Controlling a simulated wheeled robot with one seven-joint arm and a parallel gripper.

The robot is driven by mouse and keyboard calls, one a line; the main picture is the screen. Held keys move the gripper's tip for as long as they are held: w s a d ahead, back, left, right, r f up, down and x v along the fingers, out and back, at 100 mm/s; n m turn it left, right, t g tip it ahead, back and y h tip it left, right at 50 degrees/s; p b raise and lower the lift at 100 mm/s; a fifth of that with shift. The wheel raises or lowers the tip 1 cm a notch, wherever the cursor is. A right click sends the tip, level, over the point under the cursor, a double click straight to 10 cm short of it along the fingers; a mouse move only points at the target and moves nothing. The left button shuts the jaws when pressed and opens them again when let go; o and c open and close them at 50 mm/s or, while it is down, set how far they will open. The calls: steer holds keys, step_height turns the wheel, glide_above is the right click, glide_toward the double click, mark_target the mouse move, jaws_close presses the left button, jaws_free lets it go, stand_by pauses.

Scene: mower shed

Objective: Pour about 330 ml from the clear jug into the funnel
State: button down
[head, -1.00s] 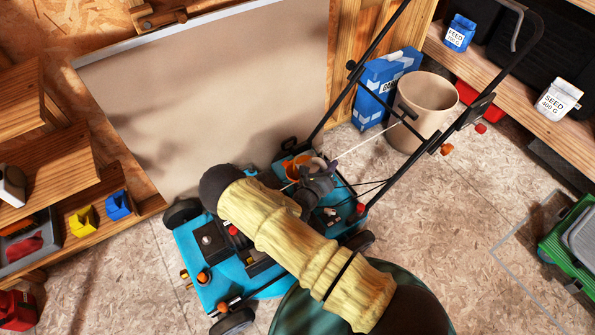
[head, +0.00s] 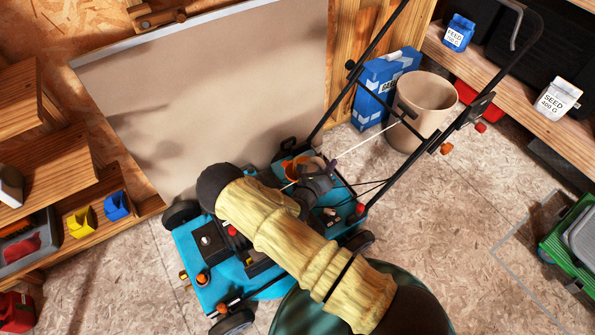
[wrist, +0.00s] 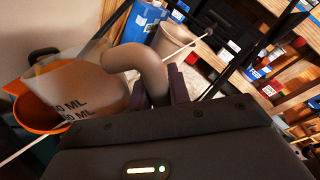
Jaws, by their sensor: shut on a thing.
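The clear jug (wrist: 85,88) fills the left of the wrist view, with dark ML marks on its wall and a thick curved handle (wrist: 140,65). My gripper (wrist: 170,88) is shut on this handle. The orange funnel (wrist: 35,112) shows through and beside the jug, on its far left side. In the head view the funnel (head: 290,169) sits on the teal mower, and my gripper (head: 318,186) is close to its right. The jug looks tilted towards the funnel. I cannot make out the liquid level or a stream.
The teal mower (head: 205,270) stands below my arm, its black handle bars rising to the upper right. A thin pale rod (head: 365,142) slants across near the jug. A beige bin (head: 425,105) and blue box (head: 372,85) stand behind.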

steer(key=shift+a, duration=0.1)
stand_by(0.5)
steer(key=m+p, duration=0.1)
steer(key=f+m+p, duration=0.1)
steer(key=m, duration=0.1)
steer(key=d+m+t+p, duration=0.1)
steer(key=m, duration=0.1)
steer(key=shift+s+d+f+p, duration=0.1)
steer(key=shift+s+f+p, duration=0.2)
steer(key=shift+s, duration=0.05)
steer(key=shift+w+a+f+m+t+b, duration=0.1)
steer(key=shift+f+m+t+b, duration=0.1)
steer(key=shift+f+m, duration=0.5)
steer(key=shift+w+a+f+m+t+b, duration=0.1)
steer(key=shift+f+m+t, duration=0.1)
steer(key=shift+f+m, duration=0.45)
steer(key=shift+r, duration=0.1)
